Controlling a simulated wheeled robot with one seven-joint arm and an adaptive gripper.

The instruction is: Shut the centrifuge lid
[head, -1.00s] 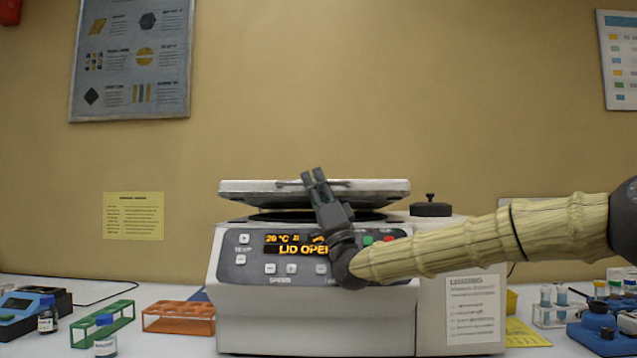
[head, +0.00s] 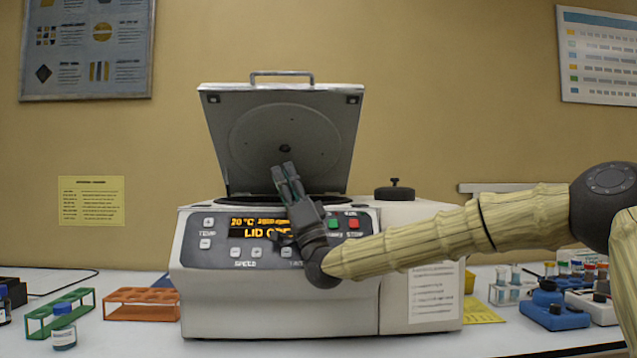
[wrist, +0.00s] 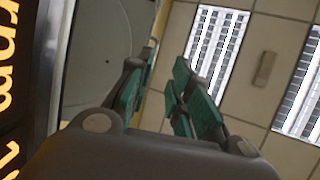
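The centrifuge (head: 270,310) stands on the bench in the head view, its orange display (head: 258,225) partly hidden by my gripper but showing "LID OP...". Its lid (head: 245,120) is raised steeply, with the grey inner face towards me and a handle (head: 282,75) along the top edge. My gripper (head: 284,170) points up in front of the lid's lower part, below the handle. Its green-padded fingers also show in the wrist view (wrist: 155,85), a small empty gap between them. The lid's inner face (wrist: 95,60) is on the left there; contact cannot be told.
Orange (head: 142,310) and green (head: 60,315) racks and a small bottle (head: 64,332) stand left of the centrifuge. A tube rack (head: 508,285) and blue devices (head: 550,312) are at the right. The space above the handle is clear.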

